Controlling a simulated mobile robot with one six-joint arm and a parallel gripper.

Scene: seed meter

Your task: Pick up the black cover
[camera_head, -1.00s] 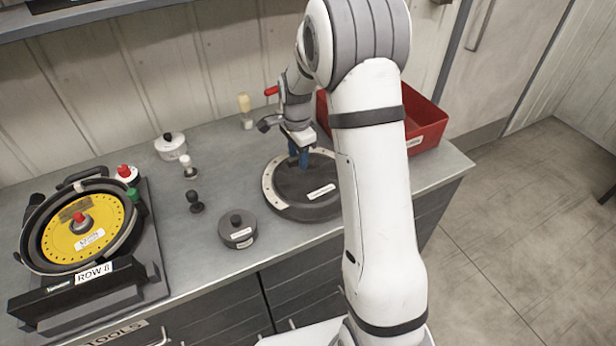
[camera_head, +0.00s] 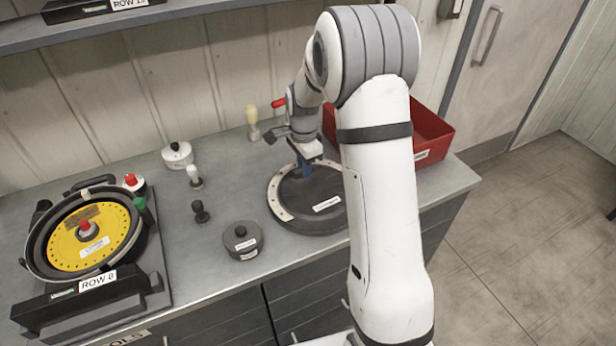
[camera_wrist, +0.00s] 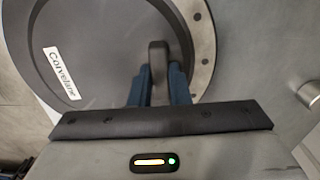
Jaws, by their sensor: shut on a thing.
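The black cover (camera_head: 310,204) is a wide, dark round disc with a white label, lying on the bench in front of the red bin. A pale, dotted rim shows along its left side in the head view. In the wrist view the cover (camera_wrist: 105,70) fills the upper left, with a raised bar-shaped handle (camera_wrist: 158,52). My gripper (camera_wrist: 158,76) is shut on this handle, one blue finger on each side. It also shows in the head view (camera_head: 305,171), above the cover. My arm hides the cover's right edge. I cannot tell whether the cover is clear of the bench.
A seed meter with a yellow disc (camera_head: 68,246) stands at the left behind a "ROW 8" plate. A grey lidded pot (camera_head: 243,241), black knob (camera_head: 200,212), white knob (camera_head: 194,177) and white pot (camera_head: 177,155) stand between. The red bin (camera_head: 434,143) is behind right.

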